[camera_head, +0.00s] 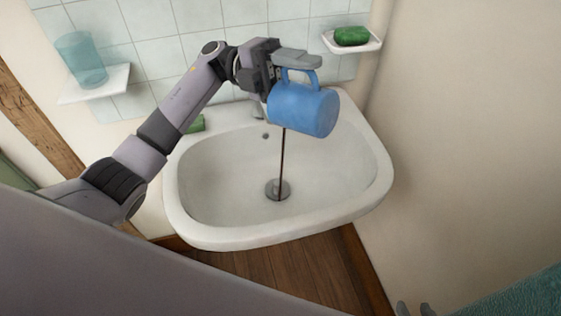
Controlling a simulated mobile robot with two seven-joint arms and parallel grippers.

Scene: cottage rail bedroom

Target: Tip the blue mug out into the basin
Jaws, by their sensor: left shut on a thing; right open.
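The blue mug (303,108) hangs over the white basin (380,180), tilted well over with its handle upward. A thin dark brown stream falls from the mug to the drain (278,190) in the basin's bottom. My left gripper (293,68) is shut on the mug at its handle, above the basin's back half. The inside of the mug is hidden. My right gripper (415,309) shows only as two grey fingertips at the bottom edge, apart and empty, to the right of and in front of the basin.
A blue tumbler (81,60) stands on a small shelf (94,88) at the left. A green soap (352,36) sits in a wall dish (350,46) behind the mug. A green item (196,124) lies on the basin's back left rim. A bare wall (470,130) bounds the right side.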

